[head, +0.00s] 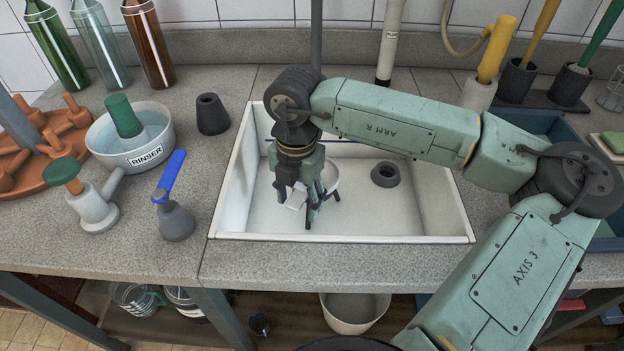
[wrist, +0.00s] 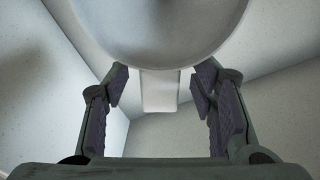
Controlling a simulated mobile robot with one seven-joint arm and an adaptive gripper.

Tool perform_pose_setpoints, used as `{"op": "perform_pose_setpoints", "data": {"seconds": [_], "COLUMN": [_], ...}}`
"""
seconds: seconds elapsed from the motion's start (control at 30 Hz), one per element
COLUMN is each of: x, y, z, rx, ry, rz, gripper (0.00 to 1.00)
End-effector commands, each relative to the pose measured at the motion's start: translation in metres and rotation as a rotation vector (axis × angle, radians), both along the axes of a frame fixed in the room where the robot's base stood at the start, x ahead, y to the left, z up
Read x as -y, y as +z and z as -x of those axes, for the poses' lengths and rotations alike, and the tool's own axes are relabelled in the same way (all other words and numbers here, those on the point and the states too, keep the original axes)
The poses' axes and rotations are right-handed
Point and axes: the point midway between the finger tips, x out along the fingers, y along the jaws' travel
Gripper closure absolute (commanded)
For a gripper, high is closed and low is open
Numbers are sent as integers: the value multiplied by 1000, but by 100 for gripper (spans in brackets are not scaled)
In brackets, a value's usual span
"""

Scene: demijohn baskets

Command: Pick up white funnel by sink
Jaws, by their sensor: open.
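The white funnel (head: 333,173) is inside the white sink (head: 232,190), mostly hidden behind my gripper in the head view. In the wrist view the round grey-white bowl of the funnel (wrist: 160,25) fills the top, with a pale flat tab (wrist: 160,92) below it. My gripper (head: 299,200) points down into the left part of the sink. In the wrist view my gripper (wrist: 161,88) is open, with a finger on each side of the tab and a visible gap on both sides.
A dark grey ring-shaped piece (head: 385,174) lies in the sink to the right. The sink walls stand close around my gripper. A rinser bowl (head: 130,135), a dark cone (head: 212,114) and a blue-handled tool (head: 174,205) stand on the left counter.

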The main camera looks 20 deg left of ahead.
Motion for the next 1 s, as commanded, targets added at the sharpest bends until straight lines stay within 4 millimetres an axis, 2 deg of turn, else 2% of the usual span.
{"op": "perform_pose_setpoints", "data": {"seconds": [0.17, 0.9, 1.0], "x": [0, 0, 0], "y": [0, 0, 0], "z": [0, 0, 0], "rx": [0, 0, 0], "ry": [0, 0, 0], "rz": [0, 0, 0], "gripper": [49, 98, 100]}}
